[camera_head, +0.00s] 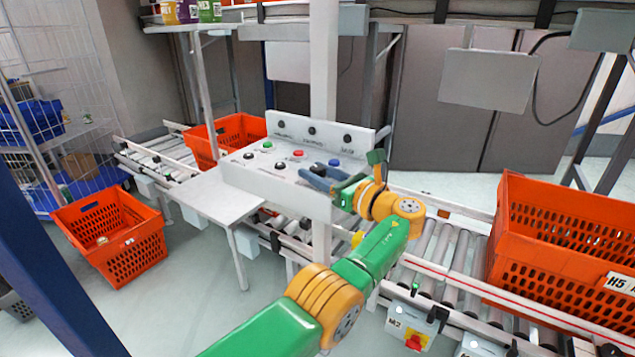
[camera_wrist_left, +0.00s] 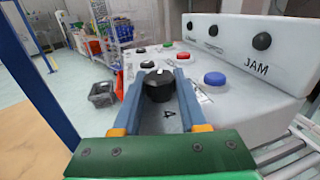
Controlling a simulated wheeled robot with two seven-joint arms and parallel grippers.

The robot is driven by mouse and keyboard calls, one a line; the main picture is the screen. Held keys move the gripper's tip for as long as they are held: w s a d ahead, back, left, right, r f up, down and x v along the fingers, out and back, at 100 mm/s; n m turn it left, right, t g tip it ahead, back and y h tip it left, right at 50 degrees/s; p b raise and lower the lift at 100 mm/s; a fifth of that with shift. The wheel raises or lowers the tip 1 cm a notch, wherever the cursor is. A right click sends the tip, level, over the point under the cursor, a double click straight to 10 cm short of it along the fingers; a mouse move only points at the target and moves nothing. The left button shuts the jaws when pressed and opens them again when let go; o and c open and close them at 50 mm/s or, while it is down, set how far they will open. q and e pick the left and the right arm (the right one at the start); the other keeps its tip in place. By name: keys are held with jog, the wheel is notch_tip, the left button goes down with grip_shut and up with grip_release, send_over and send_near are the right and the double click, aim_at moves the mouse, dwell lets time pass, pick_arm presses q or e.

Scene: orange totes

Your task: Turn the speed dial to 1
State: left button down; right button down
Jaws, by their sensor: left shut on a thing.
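The white control panel (camera_head: 262,182) stands beside the roller conveyor, with coloured buttons and black knobs on its sloped top. My left gripper (camera_head: 304,174) reaches over the panel top from the right. In the left wrist view its two blue fingers (camera_wrist_left: 158,76) are shut on the black speed dial (camera_wrist_left: 158,90), one finger on each side. The dial has a pale pointer mark on top, pointing roughly away from the wrist camera. A printed 4 (camera_wrist_left: 171,113) shows on the panel on the near side of the dial. The other dial numbers are hidden or too small to read. My right gripper is not in view.
A blue button (camera_wrist_left: 214,78), a red button (camera_wrist_left: 182,55) and a green button (camera_wrist_left: 167,43) sit near the dial. A raised back strip bears black knobs, one marked JAM (camera_wrist_left: 262,41). An orange tote (camera_head: 570,240) stands on the conveyor at right.

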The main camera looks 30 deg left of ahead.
aim_at(323, 176)
pick_arm(q)
jog(key=shift+c, duration=2.2)
grip_release()
jog(key=b+v, duration=0.1)
jog(key=v, duration=0.6)
